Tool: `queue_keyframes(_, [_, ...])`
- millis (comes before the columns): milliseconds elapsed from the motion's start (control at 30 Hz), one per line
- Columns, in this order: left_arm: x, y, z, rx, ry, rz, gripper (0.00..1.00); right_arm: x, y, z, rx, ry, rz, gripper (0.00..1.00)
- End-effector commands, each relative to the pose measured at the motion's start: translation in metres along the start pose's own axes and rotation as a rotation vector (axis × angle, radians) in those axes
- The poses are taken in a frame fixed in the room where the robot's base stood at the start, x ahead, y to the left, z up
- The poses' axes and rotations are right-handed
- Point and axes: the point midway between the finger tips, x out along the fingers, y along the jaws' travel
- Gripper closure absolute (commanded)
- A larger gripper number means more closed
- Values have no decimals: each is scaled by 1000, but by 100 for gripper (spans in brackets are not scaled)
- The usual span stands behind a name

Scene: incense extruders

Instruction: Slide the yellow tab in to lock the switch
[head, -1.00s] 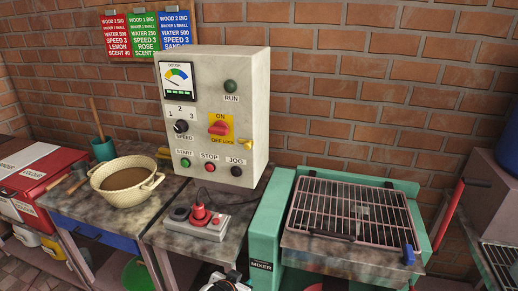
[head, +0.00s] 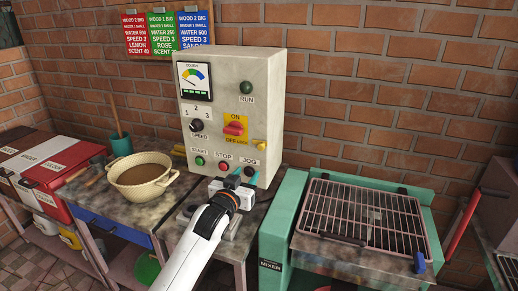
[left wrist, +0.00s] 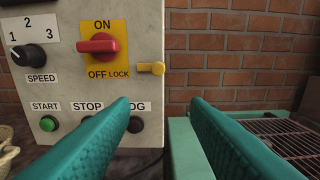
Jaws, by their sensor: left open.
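The yellow tab (head: 260,145) sticks out at the right side of the grey control box (head: 270,90), beside the OFF LOCK label. In the left wrist view the tab (left wrist: 151,68) is a short yellow piece with a rounded end, to the right of the yellow switch plate. The red switch knob (head: 234,130) sits on that plate; it also shows in the left wrist view (left wrist: 98,44), lying about horizontal. My left gripper (head: 240,180) is open and empty, in front of the box and below the tab. Its teal fingers (left wrist: 160,125) are apart. My right gripper is not in view.
START, STOP and JOG buttons lie low on the box, partly behind the fingers. A beige pot (head: 142,178) stands at left. A green mixer (head: 285,215) with a wire grate (head: 370,215) stands at right. A brick wall (head: 390,90) is behind.

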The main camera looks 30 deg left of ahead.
Motion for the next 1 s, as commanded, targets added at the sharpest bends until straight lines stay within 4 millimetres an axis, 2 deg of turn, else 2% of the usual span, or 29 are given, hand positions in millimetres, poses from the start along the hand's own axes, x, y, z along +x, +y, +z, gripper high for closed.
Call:
queue_keyframes(33, [0, 2, 13, -5, -28, 3, 58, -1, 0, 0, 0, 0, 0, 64])
queue_keyframes(133, [4, 4, 22, -10, -47, 5, 58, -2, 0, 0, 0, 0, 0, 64])
queue_keyframes(267, [20, 4, 24, -10, -47, 4, 58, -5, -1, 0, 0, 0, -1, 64])
queue_keyframes(500, [68, 5, 26, -10, -45, 5, 58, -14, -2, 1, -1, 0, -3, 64])
queue_keyframes(700, [101, 5, 26, -9, -44, 5, 58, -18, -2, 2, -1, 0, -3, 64])
queue_keyframes(833, [114, 4, 26, -8, -44, 4, 58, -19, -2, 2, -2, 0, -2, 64])
queue_keyframes(1000, [120, 4, 26, -8, -44, 4, 58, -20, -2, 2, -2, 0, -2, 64])
